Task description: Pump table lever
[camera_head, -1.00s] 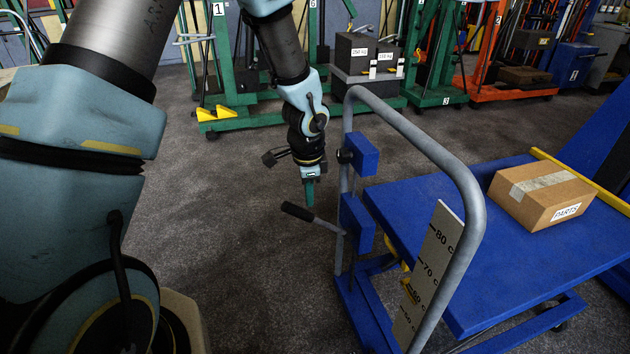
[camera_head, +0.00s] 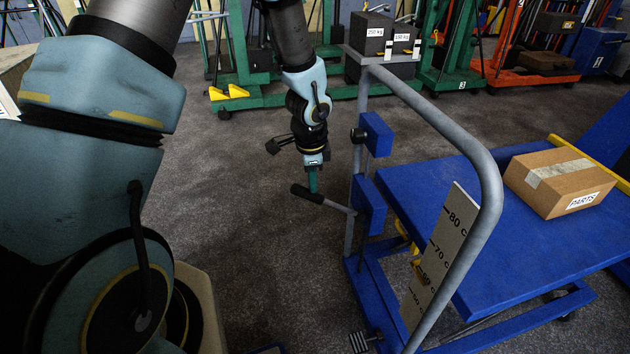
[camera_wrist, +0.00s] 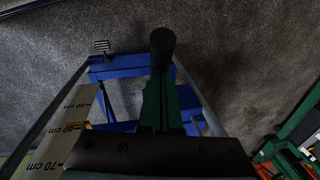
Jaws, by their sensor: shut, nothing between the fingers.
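The blue lift table (camera_head: 420,200) stands at the right with a grey tube push handle (camera_head: 470,150). The pump lever (camera_head: 307,194), a grey rod with a black grip, sticks out to the left from the table's handle end, tilted slightly up toward its free end. My gripper (camera_head: 313,188), with green fingers, is shut and empty, pointing down at the black grip. Its tips overlap the grip in the head view; I cannot tell if they touch. In the wrist view the round black grip end (camera_wrist: 162,42) shows just past the green fingers (camera_wrist: 160,100).
A height scale (camera_head: 441,250) stands beside the push handle. A cardboard PARTS box (camera_head: 550,182) lies on the table top. A black foot pedal (camera_head: 360,340) sits low near the frame. Green and orange stackers stand at the back. The floor left of the lever is clear.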

